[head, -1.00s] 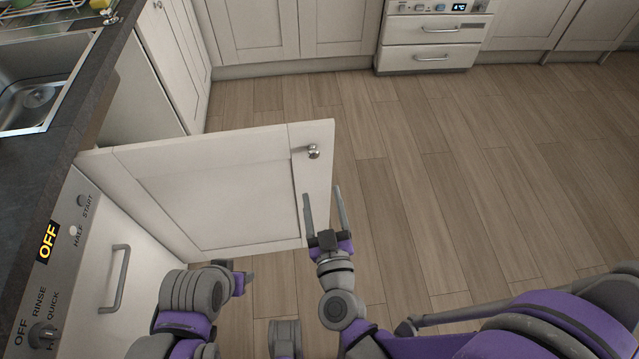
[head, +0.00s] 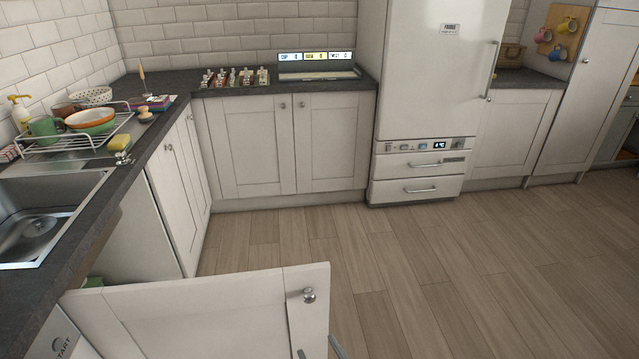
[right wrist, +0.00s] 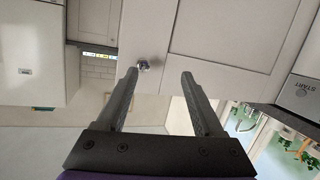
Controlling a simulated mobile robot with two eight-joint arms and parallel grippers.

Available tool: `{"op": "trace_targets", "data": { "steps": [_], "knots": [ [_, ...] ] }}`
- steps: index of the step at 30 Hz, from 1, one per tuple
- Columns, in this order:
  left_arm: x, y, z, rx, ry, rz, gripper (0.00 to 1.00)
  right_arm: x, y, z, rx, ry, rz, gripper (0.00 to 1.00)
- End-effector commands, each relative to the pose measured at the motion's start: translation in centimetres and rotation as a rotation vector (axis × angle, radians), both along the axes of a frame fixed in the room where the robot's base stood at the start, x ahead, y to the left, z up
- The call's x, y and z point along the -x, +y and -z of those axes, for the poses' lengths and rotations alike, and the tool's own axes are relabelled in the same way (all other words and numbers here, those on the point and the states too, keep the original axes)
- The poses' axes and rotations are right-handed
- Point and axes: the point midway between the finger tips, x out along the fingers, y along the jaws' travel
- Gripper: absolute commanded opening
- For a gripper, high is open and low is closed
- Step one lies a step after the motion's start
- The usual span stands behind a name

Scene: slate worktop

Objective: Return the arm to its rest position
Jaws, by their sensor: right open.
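My right gripper (right wrist: 160,95) shows in the right wrist view with its two grey fingers wide apart and nothing between them. In the head view only its fingertips (head: 319,350) show at the bottom edge, just below the open cabinet door (head: 215,315). The door's round metal knob (head: 309,295) is near its upper right corner. In the right wrist view the knob (right wrist: 143,65) is beyond the fingertips and apart from them. My left gripper is not in view.
The open door stands out across the floor from the left counter. The wooden floor (head: 430,260) to its right is clear. A sink (head: 45,215) and a dish rack (head: 75,138) are on the left worktop. A white fridge (head: 430,80) stands at the back.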

Motion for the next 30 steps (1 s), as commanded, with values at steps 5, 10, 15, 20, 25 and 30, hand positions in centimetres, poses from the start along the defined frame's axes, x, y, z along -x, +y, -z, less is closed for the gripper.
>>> {"op": "trace_targets", "data": {
  "steps": [5, 10, 15, 20, 25, 30],
  "knots": [
    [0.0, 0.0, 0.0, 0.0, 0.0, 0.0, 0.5, 3.0, -5.1, 3.1, 0.038, 0.357, 0.028, 0.69],
    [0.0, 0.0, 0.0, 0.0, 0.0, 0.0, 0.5, 7.4, -10.7, 5.4, 0.072, 0.658, 0.179, 0.69],
    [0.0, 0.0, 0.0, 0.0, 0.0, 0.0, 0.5, 12.6, -16.2, 6.3, 0.097, 0.893, 0.39, 0.69],
    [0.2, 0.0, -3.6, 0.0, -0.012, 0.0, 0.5, 14.4, -17.6, 2.8, 0.1, 0.944, 0.46, 0.69],
    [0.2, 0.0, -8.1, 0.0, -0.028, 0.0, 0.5, 14.3, -17.5, -1.7, 0.096, 0.926, 0.457, 0.69],
    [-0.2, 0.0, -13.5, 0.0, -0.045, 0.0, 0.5, 13.8, -17.5, -7.1, 0.092, 0.91, 0.455, 0.69]
  ]
}}
